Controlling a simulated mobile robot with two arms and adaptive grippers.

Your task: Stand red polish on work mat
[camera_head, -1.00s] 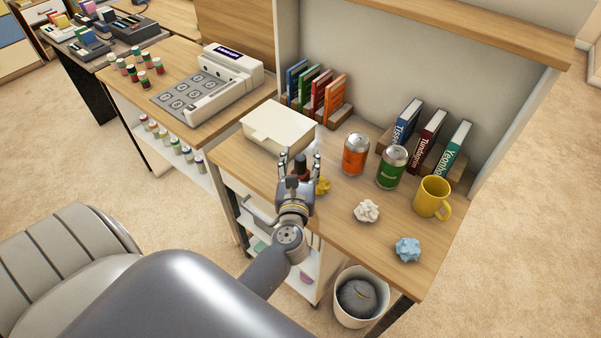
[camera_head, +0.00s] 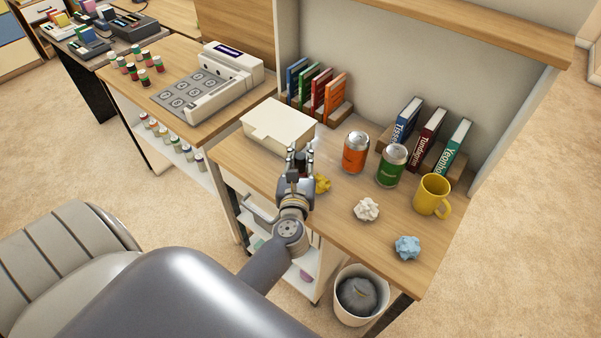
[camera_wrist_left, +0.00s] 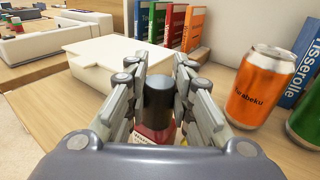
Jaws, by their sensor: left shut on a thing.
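The red polish is a small bottle with a black cap and a red body (camera_wrist_left: 152,134), seen in the left wrist view. My left gripper (camera_head: 300,155) is shut around it at the near edge of the wooden desk, in front of the white box. The fingers hide most of the bottle in the head view. In the left wrist view the fingers (camera_wrist_left: 160,75) flank the cap. I cannot tell whether the bottle touches the desk. I cannot make out a surface that is clearly the work mat. My right gripper is not in view.
A white lidded box (camera_head: 278,125) stands behind the gripper. A crumpled yellow paper (camera_head: 322,183), an orange can (camera_head: 355,155) and a green can (camera_head: 391,167) stand to the right, with a yellow mug (camera_head: 432,194) beyond. A grey numbered panel (camera_head: 188,92) lies on the left desk.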

